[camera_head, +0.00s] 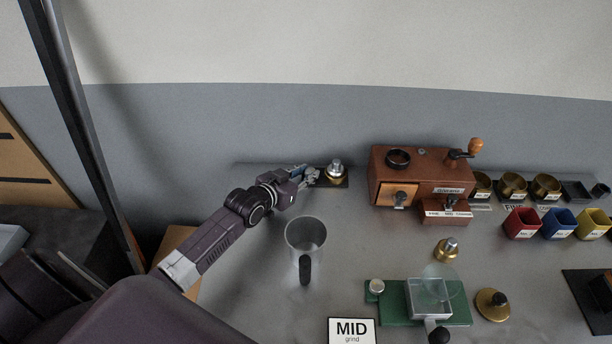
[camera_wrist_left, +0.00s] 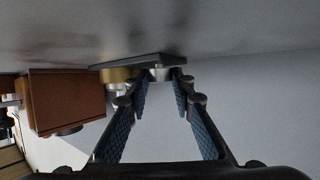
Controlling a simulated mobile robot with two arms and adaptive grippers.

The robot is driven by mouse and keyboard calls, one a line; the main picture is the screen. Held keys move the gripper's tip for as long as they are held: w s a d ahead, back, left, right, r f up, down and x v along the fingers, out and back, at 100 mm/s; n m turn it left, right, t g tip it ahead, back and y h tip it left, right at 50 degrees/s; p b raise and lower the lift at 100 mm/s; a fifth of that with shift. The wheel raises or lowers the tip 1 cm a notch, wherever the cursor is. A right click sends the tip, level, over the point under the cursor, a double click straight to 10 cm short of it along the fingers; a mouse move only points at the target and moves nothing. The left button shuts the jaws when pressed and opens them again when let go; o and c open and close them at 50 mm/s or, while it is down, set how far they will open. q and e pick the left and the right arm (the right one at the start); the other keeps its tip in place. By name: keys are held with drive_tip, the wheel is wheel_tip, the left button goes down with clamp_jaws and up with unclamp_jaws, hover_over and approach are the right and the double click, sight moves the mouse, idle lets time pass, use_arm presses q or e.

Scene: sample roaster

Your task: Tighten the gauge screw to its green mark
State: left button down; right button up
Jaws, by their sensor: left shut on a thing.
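A small gauge (camera_head: 336,171) with a brass base and silver top stands on a dark plate (camera_head: 343,184) at the back of the table. My left gripper (camera_head: 309,176) is at the plate's left side, fingers close together. In the left wrist view, which looks upside down, the gripper (camera_wrist_left: 160,88) is shut on a silver round piece, which I take as the gauge screw (camera_wrist_left: 159,74). The brass base (camera_wrist_left: 116,75) is beside it, under the plate's edge (camera_wrist_left: 140,60). The green mark does not show in either view. My right gripper is not in view.
A brown wooden grinder (camera_head: 420,172) stands just right of the gauge. A metal jug (camera_head: 305,234) stands in front of my left gripper. A green-based device (camera_head: 455,312), a brass weight (camera_head: 446,250) and coloured cups (camera_head: 522,224) are farther right. The table between jug and grinder is clear.

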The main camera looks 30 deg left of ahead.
use_arm(q)
drive_tip(key=shift+w+r, duration=0.1)
idle(0.3)
drive_tip(key=c, duration=1.7)
unclamp_jaws()
drive_tip(key=shift+o, duration=0.2)
drive_tip(key=shift+s, duration=0.55)
drive_tip(key=v, duration=1.1)
drive_tip(key=shift+w+a+r, duration=0.1)
drive_tip(key=shift+a+r, duration=0.1)
drive_tip(key=shift+a, duration=0.05)
drive_tip(key=shift+f, duration=0.1)
